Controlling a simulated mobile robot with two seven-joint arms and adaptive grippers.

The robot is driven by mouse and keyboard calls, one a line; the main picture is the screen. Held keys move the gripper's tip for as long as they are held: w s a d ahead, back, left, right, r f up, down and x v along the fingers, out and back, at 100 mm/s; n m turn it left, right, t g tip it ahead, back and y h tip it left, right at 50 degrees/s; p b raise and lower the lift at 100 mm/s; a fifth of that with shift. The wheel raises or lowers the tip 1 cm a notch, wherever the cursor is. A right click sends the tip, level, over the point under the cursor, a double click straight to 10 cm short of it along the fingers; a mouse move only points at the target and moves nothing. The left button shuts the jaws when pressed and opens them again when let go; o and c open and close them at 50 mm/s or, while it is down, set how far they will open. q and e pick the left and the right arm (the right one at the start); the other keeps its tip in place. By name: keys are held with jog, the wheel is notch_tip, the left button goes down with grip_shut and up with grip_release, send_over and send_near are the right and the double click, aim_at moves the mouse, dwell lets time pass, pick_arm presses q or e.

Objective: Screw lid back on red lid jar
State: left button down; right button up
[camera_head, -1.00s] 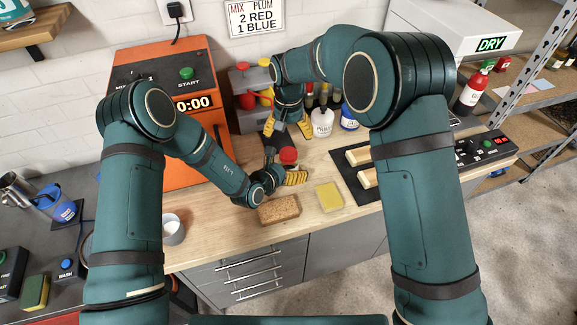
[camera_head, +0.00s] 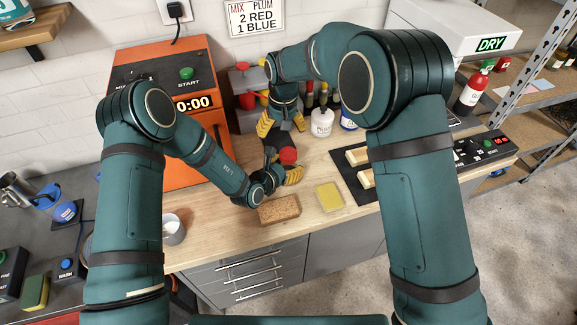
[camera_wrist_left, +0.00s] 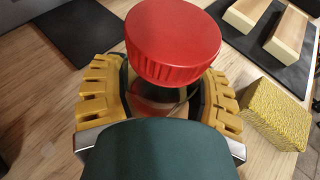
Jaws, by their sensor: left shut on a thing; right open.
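The red lid (camera_head: 288,155) shows at the top of the jar in the head view. The lid also fills the upper middle of the left wrist view (camera_wrist_left: 172,42). The jar body (camera_wrist_left: 160,98) shows below it between the yellow fingers. I cannot tell whether the lid is screwed tight. My left gripper (camera_head: 284,172) is shut around the jar body, one finger on each side, and the jar looks upright. The green wrist housing hides the lower jar. My right gripper (camera_head: 281,124) is open and empty, above and behind the lid, apart from it.
A brown cork block (camera_head: 279,210) and a yellow sponge (camera_head: 329,197) lie in front of the jar. A black mat (camera_head: 357,187) with wooden blocks is at right. The orange mixing machine (camera_head: 155,72) stands behind left. A white bottle (camera_head: 321,123) stands at the back.

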aim_at(288, 153)
jog(key=n, duration=1.5)
jog(key=shift+s+d+f+n+g+h, duration=0.2)
jog(key=shift+d+n, duration=0.25)
jog(key=shift+n, duration=0.45)
jog(key=shift+s+d+f+n+g+h, duration=0.15)
jog(key=shift+d+n, duration=0.3)
jog(key=shift+n, duration=0.45)
jog(key=shift+f, duration=4.05)
jog(key=c, duration=1.3)
jog(key=shift+m, duration=1.6)
